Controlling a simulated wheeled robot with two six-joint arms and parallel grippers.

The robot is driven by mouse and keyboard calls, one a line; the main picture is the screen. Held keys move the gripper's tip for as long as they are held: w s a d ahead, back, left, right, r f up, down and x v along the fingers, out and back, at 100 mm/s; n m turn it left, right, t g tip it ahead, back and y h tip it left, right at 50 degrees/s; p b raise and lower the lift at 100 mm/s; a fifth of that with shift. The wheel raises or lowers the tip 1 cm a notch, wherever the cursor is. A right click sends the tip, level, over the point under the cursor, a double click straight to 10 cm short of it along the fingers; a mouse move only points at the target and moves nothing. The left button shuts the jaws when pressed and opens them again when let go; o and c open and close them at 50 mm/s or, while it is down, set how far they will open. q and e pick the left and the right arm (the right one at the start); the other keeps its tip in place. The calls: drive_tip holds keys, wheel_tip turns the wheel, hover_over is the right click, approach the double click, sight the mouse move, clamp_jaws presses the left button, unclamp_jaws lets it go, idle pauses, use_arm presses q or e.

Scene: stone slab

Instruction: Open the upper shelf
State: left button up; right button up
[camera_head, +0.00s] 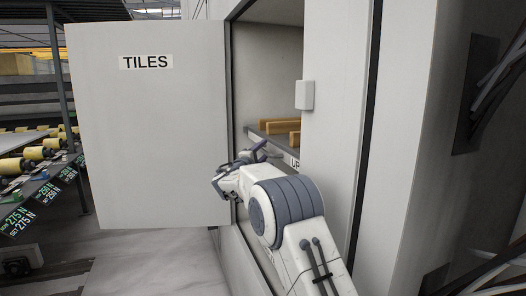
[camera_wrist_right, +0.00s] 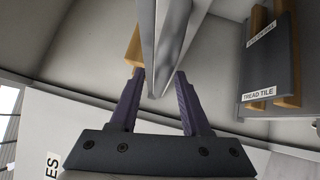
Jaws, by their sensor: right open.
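The grey upper shelf (camera_head: 273,138) is inside the tall cabinet, with wooden pieces (camera_head: 277,126) on it and a partly hidden label starting "UP" (camera_head: 294,162) on its front edge. My right gripper (camera_head: 258,153) is at the shelf's front, by the cabinet opening. In the right wrist view the gripper (camera_wrist_right: 159,74) is open, and a grey bar-like edge (camera_wrist_right: 167,50) reaches down between its fingertips. I cannot tell whether the fingers touch it. My left gripper is not in view.
The cabinet door marked TILES (camera_head: 150,120) stands open on the left. A white cabinet panel (camera_head: 335,120) with a small box (camera_head: 305,95) is on the right. Yellow rollers (camera_head: 38,153) stand far left.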

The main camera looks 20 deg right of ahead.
clamp_jaws()
drive_tip(key=shift+f, duration=0.1)
idle(1.2)
